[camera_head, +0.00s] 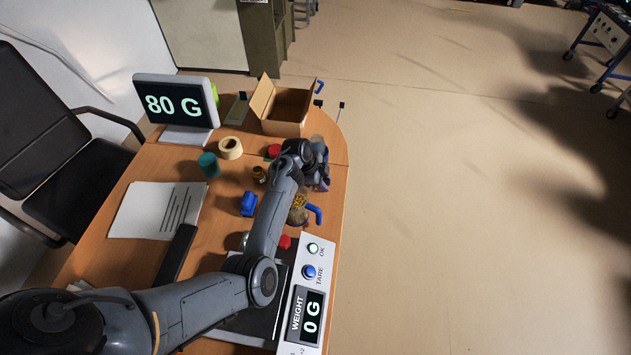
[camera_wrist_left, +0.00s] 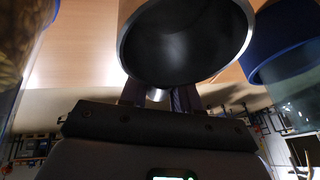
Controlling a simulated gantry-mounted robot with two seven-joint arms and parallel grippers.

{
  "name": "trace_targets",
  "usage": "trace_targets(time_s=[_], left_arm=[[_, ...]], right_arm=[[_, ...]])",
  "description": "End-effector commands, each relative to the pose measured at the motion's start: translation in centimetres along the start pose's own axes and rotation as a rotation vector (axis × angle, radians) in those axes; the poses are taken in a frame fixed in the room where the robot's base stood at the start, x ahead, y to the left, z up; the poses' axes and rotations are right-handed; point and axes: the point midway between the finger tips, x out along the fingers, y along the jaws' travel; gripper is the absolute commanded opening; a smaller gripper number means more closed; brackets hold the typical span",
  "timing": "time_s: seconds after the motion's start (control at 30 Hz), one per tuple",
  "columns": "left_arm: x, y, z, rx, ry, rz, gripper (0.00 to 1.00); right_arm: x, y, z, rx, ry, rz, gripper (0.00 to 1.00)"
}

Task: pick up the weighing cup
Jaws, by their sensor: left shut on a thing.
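The weighing cup (camera_wrist_left: 185,42) is a metal cup with a bright rim and a dark inside, large in the left wrist view with its mouth towards the camera. My left gripper (camera_wrist_left: 158,96) is shut on it; the fingers are partly hidden at its lower edge. In the head view, my left gripper (camera_head: 320,180) is at the table's right edge, beyond the scale. The wrist hides most of what it holds there, and I cannot tell whether the cup touches the table. My right gripper is not in view.
The scale (camera_head: 312,270) reads 0 G; a monitor (camera_head: 178,104) reads 80 G. A jar of grains (camera_wrist_left: 12,50) and a blue-topped jar (camera_wrist_left: 288,45) flank the cup. An open cardboard box (camera_head: 283,127), tape roll (camera_head: 230,148) and teal cylinder (camera_head: 208,164) stand farther back.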

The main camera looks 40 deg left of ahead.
Motion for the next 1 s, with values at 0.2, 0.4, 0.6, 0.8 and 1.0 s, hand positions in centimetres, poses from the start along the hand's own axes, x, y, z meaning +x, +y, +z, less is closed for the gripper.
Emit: trace_targets(time_s=[0.2,0.4,0.6,0.8,1.0], left_arm=[[-0.7,-0.2,-0.3,0.000,0.000,0.000,0.00],[-2.6,-0.6,-1.1,0.001,0.001,-0.002,0.00],[-4.7,0.4,-3.5,0.003,0.002,0.000,0.00],[-6.4,3.0,-7.2,0.003,0.001,0.000,0.00],[-7.5,4.7,-9.6,0.002,0.000,0.000,0.00]], right_arm=[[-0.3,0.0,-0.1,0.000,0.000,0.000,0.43],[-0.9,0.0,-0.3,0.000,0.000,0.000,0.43],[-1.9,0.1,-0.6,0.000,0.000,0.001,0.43],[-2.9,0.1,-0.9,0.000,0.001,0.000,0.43],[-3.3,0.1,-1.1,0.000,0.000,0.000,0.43]])
